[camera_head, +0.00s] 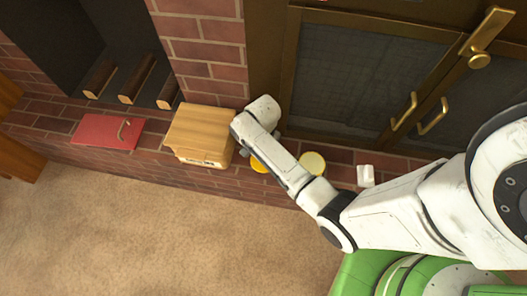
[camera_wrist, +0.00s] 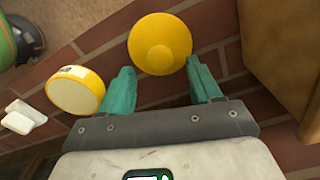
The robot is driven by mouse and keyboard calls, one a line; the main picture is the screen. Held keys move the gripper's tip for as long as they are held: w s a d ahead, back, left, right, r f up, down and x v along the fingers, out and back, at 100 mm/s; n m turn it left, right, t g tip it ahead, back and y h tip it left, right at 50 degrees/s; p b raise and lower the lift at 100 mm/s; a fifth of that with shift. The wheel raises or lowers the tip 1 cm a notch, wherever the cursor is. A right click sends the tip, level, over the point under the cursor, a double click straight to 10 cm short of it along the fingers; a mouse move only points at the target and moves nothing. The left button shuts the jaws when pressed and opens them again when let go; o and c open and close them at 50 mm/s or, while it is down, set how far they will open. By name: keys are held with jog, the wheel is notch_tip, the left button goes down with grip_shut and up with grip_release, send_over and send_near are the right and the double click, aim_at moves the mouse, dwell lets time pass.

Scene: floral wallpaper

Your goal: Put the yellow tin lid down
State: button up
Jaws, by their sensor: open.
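The yellow tin lid (camera_wrist: 160,43), round with a raised middle knob, shows in the wrist view at the fingertips of my gripper (camera_wrist: 160,66). The teal fingers are open, one on each side of the lid's near edge. The lid's rim looks very close to the right finger; I cannot tell whether they touch. In the head view a yellow edge of it (camera_head: 258,164) shows beside my arm, which hides the rest and my fingers. It appears to rest on the brick ledge. A yellow tin with a pale face (camera_wrist: 75,91) stands left of my gripper, also in the head view (camera_head: 312,163).
A wooden box (camera_head: 199,133) stands close by on the ledge; it fills the wrist view's right side (camera_wrist: 285,50). A white object (camera_head: 365,176) lies beyond the tin. A red flat item (camera_head: 107,132) lies further left. Glass-panelled doors (camera_head: 365,85) stand behind the ledge.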

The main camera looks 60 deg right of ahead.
notch_tip(320, 180, up, 6)
jog(key=p, duration=0.2)
jog(key=s+a+r+n+t, duration=0.1)
jog(key=s+a+r+n, duration=0.8)
jog(key=n, duration=0.7)
jog(key=shift+s+a+r+n, duration=0.3)
jog(key=shift+s+a, duration=0.75)
jog(key=shift+s, duration=1.35)
